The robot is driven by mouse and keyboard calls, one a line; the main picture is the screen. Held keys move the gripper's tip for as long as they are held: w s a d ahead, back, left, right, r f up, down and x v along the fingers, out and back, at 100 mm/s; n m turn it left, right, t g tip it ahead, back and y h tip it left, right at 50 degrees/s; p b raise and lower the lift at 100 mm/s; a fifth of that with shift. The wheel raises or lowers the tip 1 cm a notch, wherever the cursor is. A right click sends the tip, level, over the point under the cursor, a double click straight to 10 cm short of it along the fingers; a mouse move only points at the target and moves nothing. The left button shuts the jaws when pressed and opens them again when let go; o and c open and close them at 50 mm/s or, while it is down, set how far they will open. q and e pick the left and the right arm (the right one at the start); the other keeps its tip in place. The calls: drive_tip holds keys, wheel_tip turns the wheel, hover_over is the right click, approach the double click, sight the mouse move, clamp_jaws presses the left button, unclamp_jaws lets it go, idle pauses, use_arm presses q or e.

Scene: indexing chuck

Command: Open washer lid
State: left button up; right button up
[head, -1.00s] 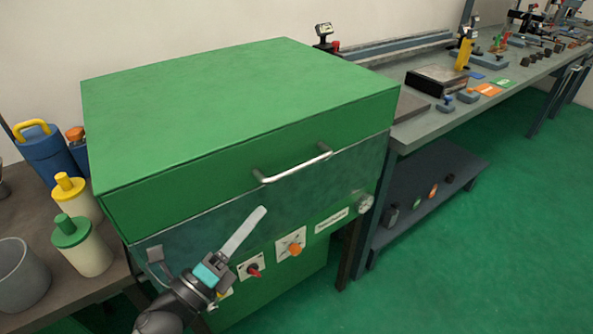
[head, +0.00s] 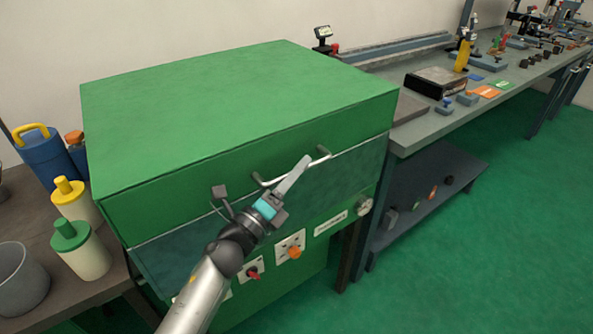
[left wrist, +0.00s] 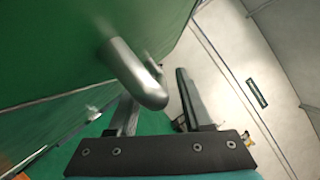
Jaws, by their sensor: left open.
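The washer is a large green box whose flat green lid (head: 240,110) is down, with a thin seam along its front above the body (head: 165,255). A silver bar handle (head: 322,152) is on the lid's front face. My left gripper (head: 262,176) is open just in front of the handle, its pale finger overlapping the bar in the head view. In the left wrist view the bar (left wrist: 135,75) looms close by the spread fingers (left wrist: 158,98). I cannot tell whether they touch. My right gripper is not in view.
Below the lid are a red knob (head: 253,273), an orange knob (head: 295,252) and a gauge (head: 365,207). A bench with containers (head: 85,250) stands at the left. A long workbench (head: 425,128) with tools is at the right. The green floor (head: 480,250) at front right is clear.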

use_arm(q)
drive_tip(key=shift+w+d, duration=0.1)
drive_tip(key=shift+c, duration=0.2)
clamp_jaws()
idle(1.3)
